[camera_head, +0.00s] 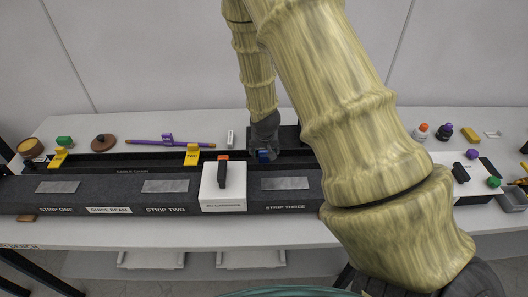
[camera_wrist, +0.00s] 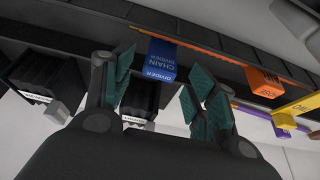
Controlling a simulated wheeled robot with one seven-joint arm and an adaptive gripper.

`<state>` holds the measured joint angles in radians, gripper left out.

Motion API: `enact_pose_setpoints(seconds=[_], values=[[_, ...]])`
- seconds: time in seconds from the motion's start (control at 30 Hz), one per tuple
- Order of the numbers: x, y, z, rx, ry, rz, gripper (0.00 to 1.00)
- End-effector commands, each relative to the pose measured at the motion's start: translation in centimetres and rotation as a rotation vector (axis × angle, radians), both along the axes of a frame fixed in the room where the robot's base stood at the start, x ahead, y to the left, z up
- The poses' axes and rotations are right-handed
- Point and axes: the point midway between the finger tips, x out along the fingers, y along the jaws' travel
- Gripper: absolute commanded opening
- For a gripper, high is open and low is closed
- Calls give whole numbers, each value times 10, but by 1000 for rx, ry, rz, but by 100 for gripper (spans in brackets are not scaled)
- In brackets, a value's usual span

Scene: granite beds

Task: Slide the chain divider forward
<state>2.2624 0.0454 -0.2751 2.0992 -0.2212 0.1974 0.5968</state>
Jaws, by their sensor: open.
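The chain divider (camera_wrist: 163,58) is a blue block with white lettering, seated at a long dark rail. It lies between and just beyond the fingertips of my gripper (camera_wrist: 163,78) in the wrist view. My gripper is open, with a green-padded finger on each side of the block; I cannot tell whether either pad touches it. In the head view my gripper (camera_head: 265,138) points down behind the granite bed, and only a small blue part of the divider (camera_head: 264,157) shows below it.
A white block with a black handle (camera_head: 223,185) stands on the granite bed (camera_head: 110,205), left of my gripper. Yellow pieces (camera_head: 192,154) sit along the rail to the left. An orange block (camera_wrist: 264,82) shows in the wrist view. Dark bins (camera_wrist: 42,78) lie near the fingers.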

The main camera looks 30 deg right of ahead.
Motion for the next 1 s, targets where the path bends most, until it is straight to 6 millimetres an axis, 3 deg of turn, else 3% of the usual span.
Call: enact_pose_setpoints(seconds=[0.6, 1.0], values=[[-26, 17, 77, 0, -2, -1, 57], [-33, 20, 93, 0, 0, 0, 57]])
